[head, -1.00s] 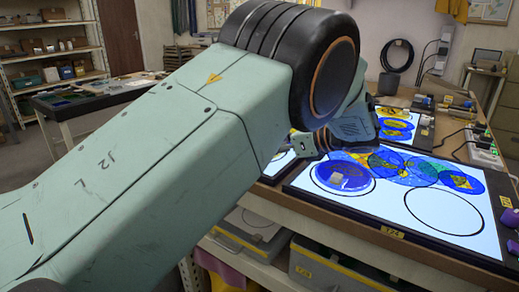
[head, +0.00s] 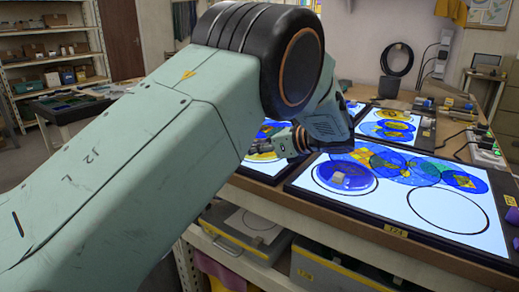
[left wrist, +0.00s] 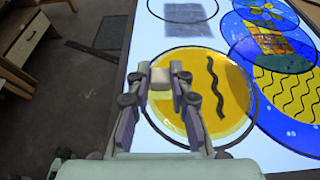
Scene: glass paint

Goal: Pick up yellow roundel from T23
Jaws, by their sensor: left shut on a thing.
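The yellow roundel (left wrist: 221,98), a yellow glass disc with a dark wavy line, shows in the left wrist view over a black ring outline on a lit white panel (left wrist: 153,30). A small pale knob (left wrist: 178,68) stands on its upper left part. My left gripper (left wrist: 168,76) is shut on this knob, a finger on either side. I cannot tell whether the disc is raised off the panel. In the head view my left gripper (head: 272,147) is at the left lit panel, mostly hidden by my arm. My right gripper is not in view.
Blue and yellow patterned discs (left wrist: 290,85) overlap close to the roundel's right. In the head view a front panel labelled T24 (head: 397,232) holds a blue disc (head: 345,178) with a pale knob and an empty ring (head: 449,211).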

